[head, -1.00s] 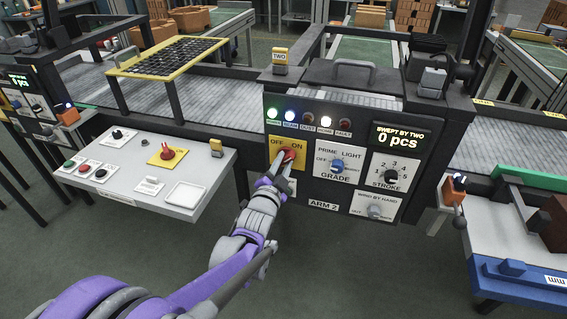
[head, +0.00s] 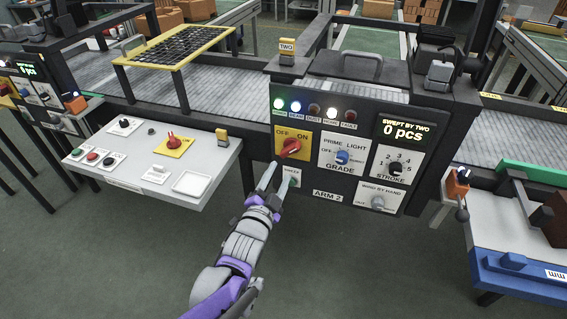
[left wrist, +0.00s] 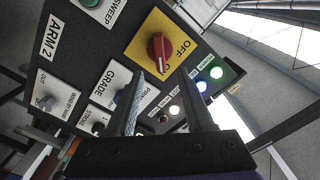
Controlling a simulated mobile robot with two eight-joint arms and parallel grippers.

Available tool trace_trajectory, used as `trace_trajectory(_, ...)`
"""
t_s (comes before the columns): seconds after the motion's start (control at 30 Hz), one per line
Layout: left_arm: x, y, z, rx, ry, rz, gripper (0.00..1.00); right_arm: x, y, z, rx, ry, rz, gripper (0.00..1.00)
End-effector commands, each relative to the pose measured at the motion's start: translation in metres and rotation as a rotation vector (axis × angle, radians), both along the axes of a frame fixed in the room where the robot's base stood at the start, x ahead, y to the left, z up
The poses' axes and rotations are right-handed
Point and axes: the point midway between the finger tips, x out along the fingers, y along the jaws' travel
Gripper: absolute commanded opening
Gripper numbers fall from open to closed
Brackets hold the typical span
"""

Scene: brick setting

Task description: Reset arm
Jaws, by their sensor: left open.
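My left gripper (head: 279,178) is open and empty in front of the Arm 2 control panel (head: 310,193), just below the red off/on knob (head: 289,147) on its yellow plate. The knob also shows in the left wrist view (left wrist: 159,47), apart from the fingers, which lie below it there. A green sweep button (left wrist: 91,2) is partly cut off at the top edge of that view; in the head view my fingers partly cover its plate. The blue-white grade knob (head: 343,157) and the black stroke knob (head: 395,168) sit to the right. My right gripper is not in view.
A lower white control desk (head: 140,180) with a red switch (head: 172,140) stands to the left. An orange box with a lever (head: 458,186) is at the right. The display (head: 403,131) reads 0 pcs. Open floor lies below the panel.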

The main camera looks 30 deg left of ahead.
Motion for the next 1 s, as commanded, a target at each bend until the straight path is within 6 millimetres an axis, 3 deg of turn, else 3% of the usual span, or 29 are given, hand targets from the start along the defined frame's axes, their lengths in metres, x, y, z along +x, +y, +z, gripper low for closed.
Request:
trace_trajectory(0.2, -0.014, -0.003, 0.000, 0.000, 0.000, 0.000, 0.53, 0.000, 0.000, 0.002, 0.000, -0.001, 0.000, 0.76)
trace_trajectory(0.77, -0.015, -0.006, -0.003, -0.023, 0.019, -0.002, 0.53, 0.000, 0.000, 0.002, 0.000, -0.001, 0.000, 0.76)
trace_trajectory(0.87, -0.021, -0.018, -0.017, -0.113, 0.102, -0.009, 0.53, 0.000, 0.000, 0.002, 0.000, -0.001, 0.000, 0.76)
trace_trajectory(1.0, -0.052, -0.050, -0.057, -0.352, 0.342, 0.005, 0.53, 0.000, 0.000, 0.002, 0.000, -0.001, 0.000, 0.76)
